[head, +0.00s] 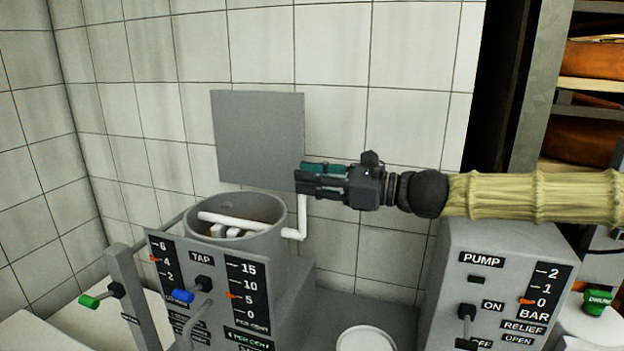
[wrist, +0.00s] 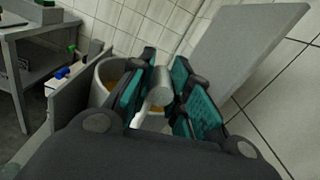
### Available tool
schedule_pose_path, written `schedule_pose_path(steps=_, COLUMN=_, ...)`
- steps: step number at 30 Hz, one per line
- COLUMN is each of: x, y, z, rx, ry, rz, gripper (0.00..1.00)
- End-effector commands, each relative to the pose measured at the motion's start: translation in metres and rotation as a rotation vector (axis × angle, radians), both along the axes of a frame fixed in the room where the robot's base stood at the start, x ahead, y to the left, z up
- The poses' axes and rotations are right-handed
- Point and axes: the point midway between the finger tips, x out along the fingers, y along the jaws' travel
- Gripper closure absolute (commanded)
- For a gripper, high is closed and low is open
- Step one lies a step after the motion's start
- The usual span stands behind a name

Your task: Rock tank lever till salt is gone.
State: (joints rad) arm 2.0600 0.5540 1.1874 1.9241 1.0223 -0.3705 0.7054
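The grey round tank (head: 270,237) stands at the centre-left, with white bars and pale blocks inside. The tank's white lever (head: 302,215) bends up at the tank's right side, its upright part roughly vertical. My gripper (head: 302,182) reaches in from the right at the lever's top. In the wrist view, the teal-padded fingers (wrist: 163,92) lie on both sides of the white lever end (wrist: 160,84) and appear closed on it. The fingers partly hide the tank (wrist: 106,72). The per cent scale (head: 247,297) in front of the tank has its orange pointer near 5.
A grey panel (head: 258,138) is on the tiled wall behind my gripper. The pump box (head: 490,285) stands at right, its pointer near 0 bar. A blue-handled tap (head: 184,296) and a green-handled lever (head: 91,301) stick out at left. A shelf with cheese wheels (head: 590,140) is far right.

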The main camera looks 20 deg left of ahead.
Motion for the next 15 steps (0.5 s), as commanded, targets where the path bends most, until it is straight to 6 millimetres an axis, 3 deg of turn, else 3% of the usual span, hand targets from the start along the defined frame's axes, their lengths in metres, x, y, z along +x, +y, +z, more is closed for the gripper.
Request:
schedule_pose_path(steps=9, x=-0.001, y=0.000, z=-0.001, rx=0.000, ry=-0.008, rz=-0.001, gripper=1.00)
schedule_pose_path(steps=15, x=-0.012, y=0.000, z=-0.006, rx=-0.002, ry=-0.088, rz=0.000, gripper=1.00)
